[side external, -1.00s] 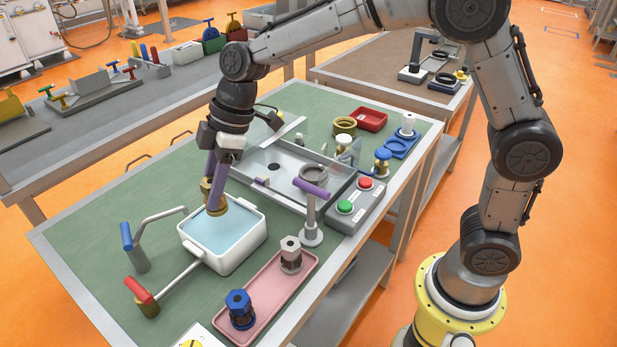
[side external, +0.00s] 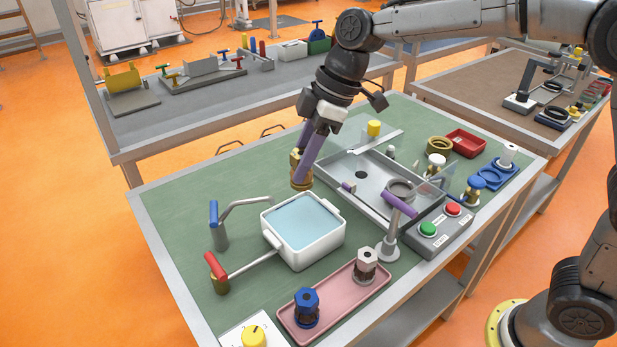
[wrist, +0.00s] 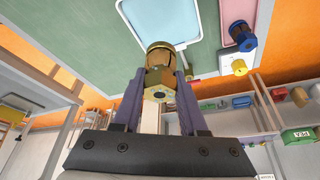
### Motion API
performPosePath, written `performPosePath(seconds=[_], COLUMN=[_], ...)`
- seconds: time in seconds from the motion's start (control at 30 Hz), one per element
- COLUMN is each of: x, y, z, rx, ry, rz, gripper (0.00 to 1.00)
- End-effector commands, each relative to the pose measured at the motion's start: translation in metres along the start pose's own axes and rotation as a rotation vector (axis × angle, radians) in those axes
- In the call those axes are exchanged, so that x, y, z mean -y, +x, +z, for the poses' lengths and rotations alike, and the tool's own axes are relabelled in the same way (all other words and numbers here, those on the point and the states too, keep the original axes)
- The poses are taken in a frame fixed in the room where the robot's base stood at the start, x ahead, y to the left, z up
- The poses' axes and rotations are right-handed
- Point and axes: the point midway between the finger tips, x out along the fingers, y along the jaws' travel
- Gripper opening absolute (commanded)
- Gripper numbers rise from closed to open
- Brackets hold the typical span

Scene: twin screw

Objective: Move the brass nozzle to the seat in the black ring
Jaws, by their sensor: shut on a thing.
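My gripper (side external: 304,168) has purple fingers and is shut on the brass nozzle (side external: 301,181). The nozzle hangs tilted in the air, behind the white basin of blue water in the side view. In the wrist view, the nozzle (wrist: 160,72) sits between both fingers, with its hexagonal end toward the camera. A dark grey ring (side external: 401,190) lies in the metal tray, right of my gripper; a purple-topped post partly covers this area. Black rings (side external: 554,86) also show on the far right table. I cannot tell which ring holds the seat.
The white basin (side external: 298,262) stands below and in front of my gripper. A pink tray (side external: 350,300) holds a blue and a grey fitting. The metal tray (side external: 375,197) has raised walls and a clear panel. Green tabletop is free to the left.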

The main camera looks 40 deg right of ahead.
Motion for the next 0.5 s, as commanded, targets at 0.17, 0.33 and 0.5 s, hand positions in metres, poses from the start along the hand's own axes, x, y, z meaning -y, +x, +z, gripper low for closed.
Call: performPosePath(seconds=[0.17,0.33,0.5], x=[-0.012,-0.031,-0.053], y=[-0.021,-0.035,-0.057], z=[0.012,0.044,0.094], rx=[0.001,0.001,0.002], ry=[0.032,0.088,0.172], rz=[0.014,0.037,0.073], gripper=[0.00,0.00,0.00])
